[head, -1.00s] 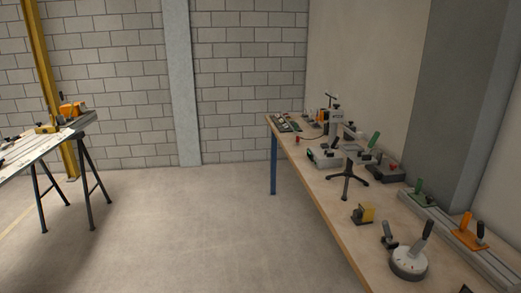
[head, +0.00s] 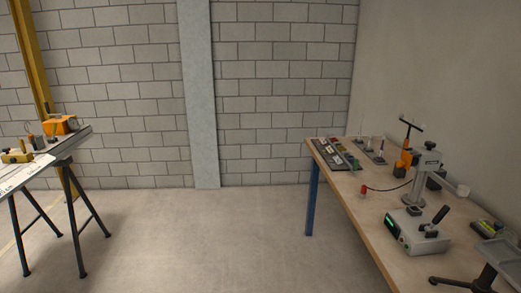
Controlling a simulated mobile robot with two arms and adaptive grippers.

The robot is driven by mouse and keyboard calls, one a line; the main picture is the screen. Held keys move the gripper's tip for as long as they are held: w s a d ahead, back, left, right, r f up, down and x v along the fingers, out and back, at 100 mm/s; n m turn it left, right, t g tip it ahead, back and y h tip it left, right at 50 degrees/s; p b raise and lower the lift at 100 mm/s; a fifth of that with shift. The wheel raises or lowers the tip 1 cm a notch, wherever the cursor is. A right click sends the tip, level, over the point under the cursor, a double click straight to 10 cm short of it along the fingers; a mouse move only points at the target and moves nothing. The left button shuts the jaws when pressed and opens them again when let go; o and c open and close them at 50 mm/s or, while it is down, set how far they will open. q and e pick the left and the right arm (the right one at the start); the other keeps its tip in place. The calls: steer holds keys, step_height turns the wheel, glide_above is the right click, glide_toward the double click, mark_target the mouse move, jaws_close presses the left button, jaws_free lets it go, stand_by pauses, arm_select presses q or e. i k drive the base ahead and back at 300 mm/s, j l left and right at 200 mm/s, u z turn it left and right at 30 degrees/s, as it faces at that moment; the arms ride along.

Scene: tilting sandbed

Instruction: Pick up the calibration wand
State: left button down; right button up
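What looks like the calibration wand (head: 405,157) stands near the back of the right-hand workbench, close to the wall. It has an orange lower part and a thin dark stem with a T-shaped crossbar that carries small pale balls. A grey column-shaped stand is just in front of it and to its right, close to its lower part. Neither of my grippers is in view.
The wooden workbench (head: 351,205) runs along the right wall. It holds a grey box (head: 418,232) with a black lever, a small red piece (head: 364,190) and a dark panel (head: 335,154). A trestle table (head: 40,167) stands at left. The floor between is clear.

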mark_target(406, 141)
steer(key=i+j+z, duration=0.1)
steer(key=i+z, duration=0.25)
steer(key=i, duration=0.2)
steer(key=i+j+z, duration=0.35)
steer(key=i, duration=0.15)
steer(key=i+j+z, duration=0.35)
steer(key=i, duration=0.15)
steer(key=i+j, duration=0.2)
steer(key=j, duration=0.15)
steer(key=i+j+z, duration=0.15)
steer(key=j, duration=0.25)
steer(key=i, duration=0.1)
